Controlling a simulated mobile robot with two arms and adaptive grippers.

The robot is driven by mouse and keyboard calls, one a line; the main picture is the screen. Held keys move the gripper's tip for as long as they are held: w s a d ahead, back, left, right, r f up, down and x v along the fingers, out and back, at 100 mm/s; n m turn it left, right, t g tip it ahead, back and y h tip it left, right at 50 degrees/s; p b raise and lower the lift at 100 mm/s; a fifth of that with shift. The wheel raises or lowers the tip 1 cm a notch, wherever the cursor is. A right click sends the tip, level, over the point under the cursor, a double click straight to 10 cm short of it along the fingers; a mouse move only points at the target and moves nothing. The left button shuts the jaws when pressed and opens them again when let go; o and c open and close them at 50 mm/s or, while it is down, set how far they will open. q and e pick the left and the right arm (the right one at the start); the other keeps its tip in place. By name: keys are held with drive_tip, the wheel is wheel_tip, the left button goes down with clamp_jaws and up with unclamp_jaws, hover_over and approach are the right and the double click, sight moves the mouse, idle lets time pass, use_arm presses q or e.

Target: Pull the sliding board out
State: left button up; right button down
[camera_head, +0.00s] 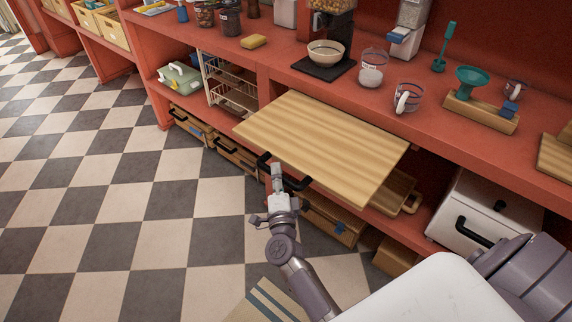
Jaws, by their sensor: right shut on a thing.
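The sliding board (325,145) is a pale striped wooden panel. It juts out from under the red counter over the floor, level, with its back edge at the counter front. A dark handle (264,160) runs along its front edge, partly hidden by my gripper. My right gripper (278,175) is shut on the middle of this handle, its arm reaching up from the bottom of the picture. The fingertips are small and partly merge with the handle. My left gripper is not in view.
The red counter (284,78) carries a bowl (326,53), a measuring jug (408,97) and a teal funnel (472,82) on a wooden stand. Below are wooden drawers, a wire rack (232,84) and a white box (484,219). Checkered floor (120,200) lies open at left.

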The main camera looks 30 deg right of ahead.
drive_tip(key=shift+a+f, duration=0.2)
drive_tip(key=c, duration=1.2)
unclamp_jaws()
drive_tip(key=shift+o, duration=0.9)
drive_tip(key=shift+s+a+r, duration=0.15)
drive_tip(key=v, duration=1.2)
